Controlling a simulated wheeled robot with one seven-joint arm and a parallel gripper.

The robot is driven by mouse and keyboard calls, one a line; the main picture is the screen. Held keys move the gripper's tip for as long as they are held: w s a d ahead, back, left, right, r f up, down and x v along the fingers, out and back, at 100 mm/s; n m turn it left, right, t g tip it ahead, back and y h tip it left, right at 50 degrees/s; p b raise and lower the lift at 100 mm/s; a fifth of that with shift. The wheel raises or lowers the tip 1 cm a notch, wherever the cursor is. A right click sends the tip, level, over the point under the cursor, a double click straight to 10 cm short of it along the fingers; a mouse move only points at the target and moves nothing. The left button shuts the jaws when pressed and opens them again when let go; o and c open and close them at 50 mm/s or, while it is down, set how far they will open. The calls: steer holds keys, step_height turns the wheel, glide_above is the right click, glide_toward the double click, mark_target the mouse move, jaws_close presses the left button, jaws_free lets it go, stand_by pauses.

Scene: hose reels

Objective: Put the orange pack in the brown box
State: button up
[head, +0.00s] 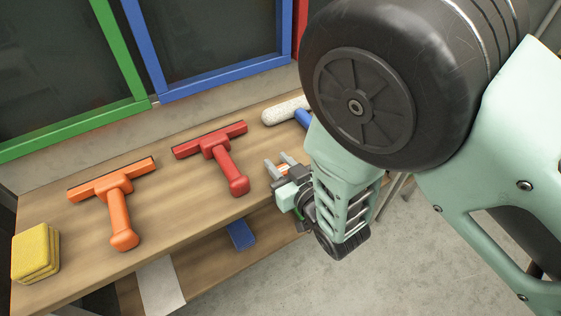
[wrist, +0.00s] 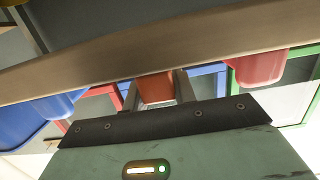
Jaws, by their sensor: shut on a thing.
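My gripper (head: 280,164) is at the right part of the wooden bench's front edge, right of the red squeegee. It is shut on an orange thing, which I take to be the orange pack (wrist: 157,88). In the wrist view the pack sits between the two fingers (wrist: 158,90), in front of the bench edge. In the head view only a sliver of orange shows between the fingers, and the rest is hidden. No brown box shows in either view.
On the wooden bench (head: 75,262) lie an orange squeegee (head: 118,205), a red squeegee (head: 222,160), yellow sponges (head: 36,253) and a white roller (head: 285,110) with a blue handle. Below are a blue item (head: 241,235) and a white sheet (head: 160,287). Floor at right looks clear.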

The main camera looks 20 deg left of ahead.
steer(key=shift+f, duration=0.2)
steer(key=o, duration=0.9)
steer(key=shift+r, duration=0.1)
steer(key=shift+o, duration=0.2)
steer(key=shift+r, duration=0.25)
steer(key=b+v, duration=0.1)
steer(key=v, duration=1.1)
steer(key=shift+b, duration=0.35)
steer(key=shift+f, duration=0.15)
